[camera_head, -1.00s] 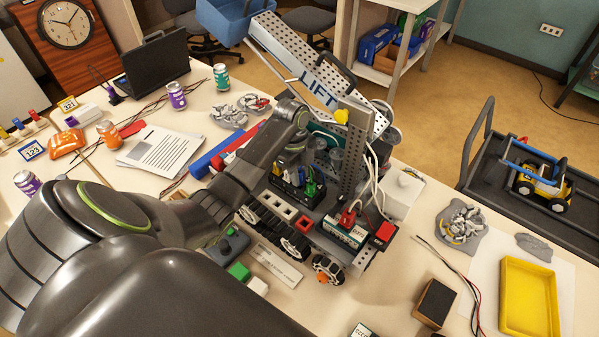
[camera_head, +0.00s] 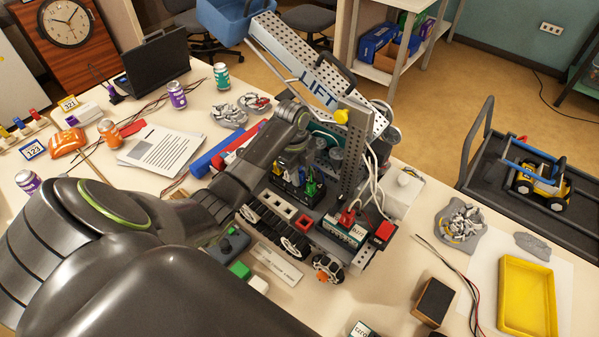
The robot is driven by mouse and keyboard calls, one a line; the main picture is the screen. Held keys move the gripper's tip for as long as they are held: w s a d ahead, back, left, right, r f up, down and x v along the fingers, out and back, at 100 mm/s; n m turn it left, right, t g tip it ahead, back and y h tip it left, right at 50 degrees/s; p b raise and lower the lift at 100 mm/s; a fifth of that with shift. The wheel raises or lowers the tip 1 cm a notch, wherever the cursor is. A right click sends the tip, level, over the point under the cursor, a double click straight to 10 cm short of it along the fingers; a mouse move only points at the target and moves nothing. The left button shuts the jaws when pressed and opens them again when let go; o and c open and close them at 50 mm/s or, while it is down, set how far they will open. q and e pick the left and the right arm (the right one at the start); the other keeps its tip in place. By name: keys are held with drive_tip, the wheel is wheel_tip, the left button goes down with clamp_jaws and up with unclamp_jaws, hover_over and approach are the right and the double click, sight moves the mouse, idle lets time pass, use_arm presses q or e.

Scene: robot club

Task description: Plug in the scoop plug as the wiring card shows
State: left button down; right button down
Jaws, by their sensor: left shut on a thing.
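The robot on the table carries a black port block (camera_head: 297,196) with green and dark plugs (camera_head: 312,190) standing in it. My left gripper (camera_head: 292,170) points down right over the left part of this block. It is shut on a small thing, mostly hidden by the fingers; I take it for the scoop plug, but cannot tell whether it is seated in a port. A red plug (camera_head: 347,217) sits on the battery (camera_head: 345,234) at the robot's front. A printed white sheet (camera_head: 162,152) lies left of the robot; I cannot tell whether it is the wiring card. My right gripper is out of view.
The perforated upright (camera_head: 355,150) and the LIFT arm (camera_head: 318,75) rise close behind and right of the gripper. White cables (camera_head: 375,170) hang at the right. A yellow tray (camera_head: 529,297) and a dark block (camera_head: 435,301) lie on the table at right.

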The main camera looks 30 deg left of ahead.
use_arm(q)
drive_tip(key=shift+f, duration=0.25)
drive_tip(key=shift+f, duration=0.15)
idle(0.5)
drive_tip(key=shift+f, duration=0.4)
idle(0.7)
drive_tip(key=shift+s+f+p, duration=0.1)
drive_tip(key=shift+p, duration=0.35)
idle(0.5)
drive_tip(key=c, duration=1.1)
unclamp_jaws()
drive_tip(key=shift+r+p, duration=3.1)
drive_tip(key=shift+r, duration=0.05)
